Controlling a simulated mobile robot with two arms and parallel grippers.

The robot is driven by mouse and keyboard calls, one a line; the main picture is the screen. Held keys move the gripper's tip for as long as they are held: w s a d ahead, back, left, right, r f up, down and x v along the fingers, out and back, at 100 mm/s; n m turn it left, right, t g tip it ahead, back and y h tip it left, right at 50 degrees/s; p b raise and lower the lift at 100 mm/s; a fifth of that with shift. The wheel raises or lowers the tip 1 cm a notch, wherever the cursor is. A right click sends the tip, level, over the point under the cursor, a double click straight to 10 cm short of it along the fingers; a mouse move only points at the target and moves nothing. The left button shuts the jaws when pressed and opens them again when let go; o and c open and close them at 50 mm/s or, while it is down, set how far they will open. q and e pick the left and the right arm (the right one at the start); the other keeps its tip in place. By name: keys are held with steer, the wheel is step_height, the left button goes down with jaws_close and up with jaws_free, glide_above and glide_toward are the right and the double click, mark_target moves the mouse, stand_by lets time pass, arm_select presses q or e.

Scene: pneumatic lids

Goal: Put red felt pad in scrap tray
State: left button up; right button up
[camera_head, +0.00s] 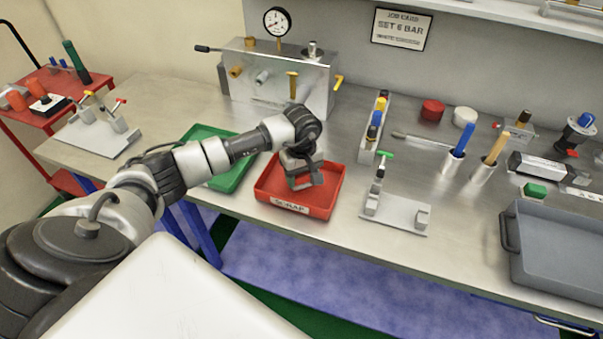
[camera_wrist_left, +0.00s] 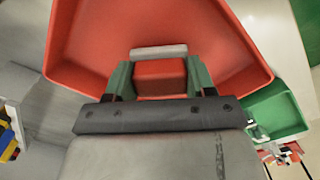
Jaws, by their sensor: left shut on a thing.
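The red scrap tray (camera_head: 271,200), with a "SCRAP" label on its front, stands near the front edge of the bench. My left gripper (camera_head: 302,181) points down into or just over it. In the left wrist view, the gripper (camera_wrist_left: 160,80) is shut on a red block (camera_wrist_left: 158,75), which looks like the red felt pad, with the tray (camera_wrist_left: 225,50) behind it. A light grey bar (camera_wrist_left: 158,51) lies along the block's far edge. I cannot tell whether the block touches the tray floor. In the head view the gripper hides it. My right gripper is not in view.
A green tray (camera_head: 236,178) stands left of the scrap tray, partly behind my left arm. A metal clamp stand (camera_head: 395,213) is close on the right. A gauge fixture (camera_head: 275,85) stands behind. A grey tray (camera_head: 560,245) fills the right front.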

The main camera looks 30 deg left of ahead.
arm_select(q)
steer(key=shift+f, duration=0.5)
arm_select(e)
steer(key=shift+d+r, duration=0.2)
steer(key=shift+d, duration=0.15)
arm_select(q)
steer(key=shift+f, duration=0.15)
steer(key=o, duration=1)
steer(key=shift+c, duration=0.2)
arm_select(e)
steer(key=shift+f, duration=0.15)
